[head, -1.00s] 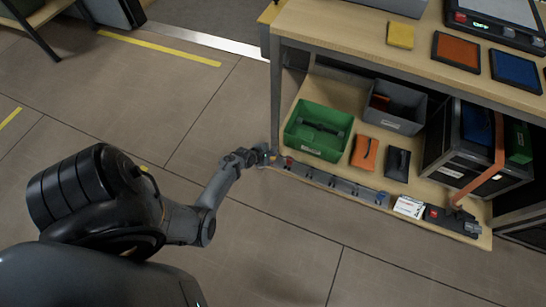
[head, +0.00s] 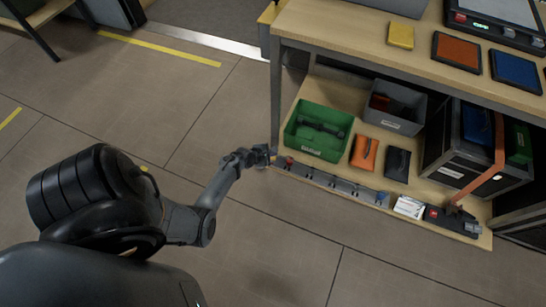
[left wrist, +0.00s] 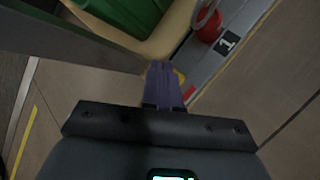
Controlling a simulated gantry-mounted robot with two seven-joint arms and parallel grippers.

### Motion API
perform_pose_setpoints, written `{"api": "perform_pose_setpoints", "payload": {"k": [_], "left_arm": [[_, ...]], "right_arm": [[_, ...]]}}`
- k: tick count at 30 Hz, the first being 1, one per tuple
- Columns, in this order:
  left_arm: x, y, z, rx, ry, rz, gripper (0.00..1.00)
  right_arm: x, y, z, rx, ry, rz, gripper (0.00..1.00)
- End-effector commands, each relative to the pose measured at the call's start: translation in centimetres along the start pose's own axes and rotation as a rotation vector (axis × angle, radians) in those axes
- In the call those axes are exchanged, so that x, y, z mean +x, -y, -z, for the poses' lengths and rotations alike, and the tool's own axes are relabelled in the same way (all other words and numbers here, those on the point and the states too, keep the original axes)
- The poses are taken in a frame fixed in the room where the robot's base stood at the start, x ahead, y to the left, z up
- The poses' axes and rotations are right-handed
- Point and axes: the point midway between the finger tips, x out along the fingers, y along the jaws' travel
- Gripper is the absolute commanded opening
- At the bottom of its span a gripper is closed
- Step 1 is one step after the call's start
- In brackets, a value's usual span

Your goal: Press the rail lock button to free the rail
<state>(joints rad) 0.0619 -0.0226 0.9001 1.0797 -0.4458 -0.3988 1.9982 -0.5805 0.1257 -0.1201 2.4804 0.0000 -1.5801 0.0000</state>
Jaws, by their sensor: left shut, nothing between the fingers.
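The rail (head: 335,183) is a grey strip along the front edge of the lower shelf; it also shows in the left wrist view (left wrist: 225,55). A red piece with a grey loop (left wrist: 208,28) sits on it beside a "1" label (left wrist: 227,42). My left gripper (head: 270,158) is at the rail's left end, by the table leg. In the left wrist view its fingers (left wrist: 160,68) are shut and empty. A small yellow-orange part (left wrist: 180,77) shows just beside the fingertips, partly hidden; I cannot tell whether they touch it. My right gripper is out of view.
The lower shelf holds a green bin (head: 318,132), a grey bin (head: 400,123), an orange case (head: 364,152) and a dark case (head: 397,163). A black device with a red spot (head: 452,219) is at the rail's right end. The table leg (head: 275,100) stands close; open floor lies in front.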

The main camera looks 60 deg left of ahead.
Motion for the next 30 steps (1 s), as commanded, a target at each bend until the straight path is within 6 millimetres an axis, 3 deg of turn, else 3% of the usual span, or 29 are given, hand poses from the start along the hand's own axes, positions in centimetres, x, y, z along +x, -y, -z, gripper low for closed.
{"api": "perform_pose_setpoints", "payload": {"k": [30], "left_arm": [[0.64,0.46,0.46,0.0,0.0,0.0,0.0]], "right_arm": [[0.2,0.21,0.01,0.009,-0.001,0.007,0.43]]}}
